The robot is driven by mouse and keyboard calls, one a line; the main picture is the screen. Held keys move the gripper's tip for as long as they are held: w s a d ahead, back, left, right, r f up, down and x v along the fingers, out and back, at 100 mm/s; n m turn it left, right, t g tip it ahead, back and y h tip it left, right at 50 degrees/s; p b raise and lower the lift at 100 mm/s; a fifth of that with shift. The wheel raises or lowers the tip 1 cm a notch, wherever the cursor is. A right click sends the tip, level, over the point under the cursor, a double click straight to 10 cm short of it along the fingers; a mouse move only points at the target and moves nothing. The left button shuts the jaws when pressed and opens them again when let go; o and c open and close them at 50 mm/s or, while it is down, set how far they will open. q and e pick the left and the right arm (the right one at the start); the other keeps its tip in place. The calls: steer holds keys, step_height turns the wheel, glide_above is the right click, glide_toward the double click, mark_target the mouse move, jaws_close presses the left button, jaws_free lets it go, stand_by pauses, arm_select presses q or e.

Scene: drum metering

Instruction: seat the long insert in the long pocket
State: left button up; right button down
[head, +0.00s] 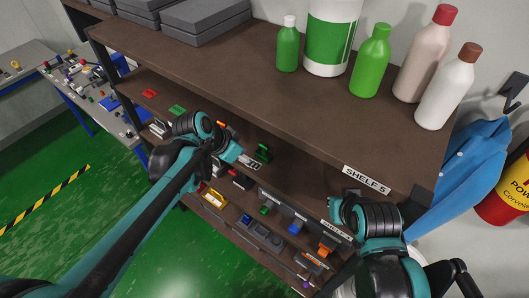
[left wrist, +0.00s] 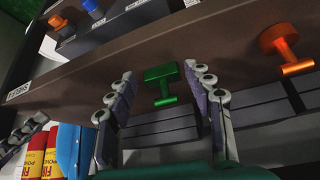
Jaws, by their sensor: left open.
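In the left wrist view a green T-shaped handle (left wrist: 162,78) shows between the open fingers of my left gripper (left wrist: 158,84), apart from both. Dark grey blocks (left wrist: 160,138) lie behind it, partly hidden by the fingers. In the head view my left gripper (head: 246,160) reaches into the middle shelf level, close to a green piece (head: 263,152). I cannot tell which piece is the long insert, nor make out the long pocket.
The upper shelf (head: 290,112) overhangs the work area and carries bottles, a white-green tub (head: 332,35) and grey boxes (head: 205,20). A lower level holds small coloured parts (head: 262,232). An orange handle (left wrist: 285,48) stands right in the left wrist view. Green floor is open at left.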

mark_target(262, 150)
arm_select(q)
steer(key=w+d, duration=0.3)
steer(key=d, duration=0.1)
steer(key=shift+w+f+p, duration=0.15)
steer(key=shift+w+p, duration=0.15)
steer(key=shift+p, duration=0.05)
steer(key=shift+w+d+f, duration=0.15)
steer(key=shift+f, duration=0.25)
steer(key=shift+r, duration=0.1)
steer(key=shift+c, duration=0.5)
steer(key=shift+s, duration=0.2)
jaws_close()
